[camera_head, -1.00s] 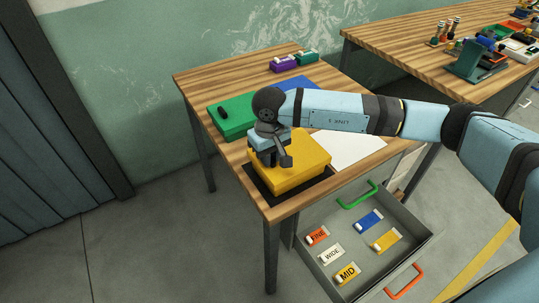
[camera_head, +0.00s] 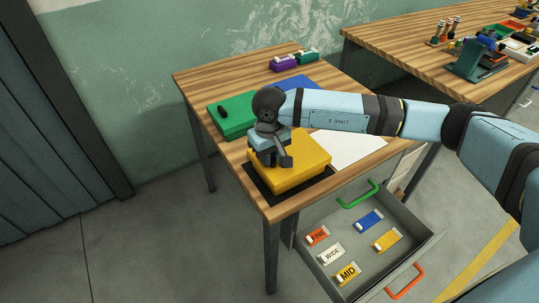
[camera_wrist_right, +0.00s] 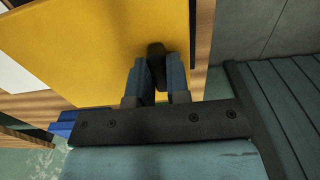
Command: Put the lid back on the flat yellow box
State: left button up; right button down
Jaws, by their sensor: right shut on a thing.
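The flat yellow box (camera_head: 296,184) stands on a dark mat near the front corner of the wooden table. Its yellow lid (camera_head: 308,150) is over it and looks level; I cannot tell whether it is fully seated. My right gripper (camera_head: 284,160) is above the lid's left part, pointing down. In the right wrist view, my right gripper (camera_wrist_right: 158,75) is shut on the lid's black handle (camera_wrist_right: 156,52), with the yellow lid (camera_wrist_right: 95,45) filling the upper left. The wrist hides part of the lid in the head view. My left gripper is not in view.
A green box (camera_head: 232,122) with a black handle is behind the yellow one. A blue flat thing (camera_head: 300,84) and white sheet (camera_head: 350,148) lie nearby. Purple and green small boxes (camera_head: 284,63) stand at the back. An open drawer (camera_head: 362,250) with labelled cards juts out in front.

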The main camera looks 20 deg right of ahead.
dwell(0.4)
jog(key=c, duration=1)
grip_release()
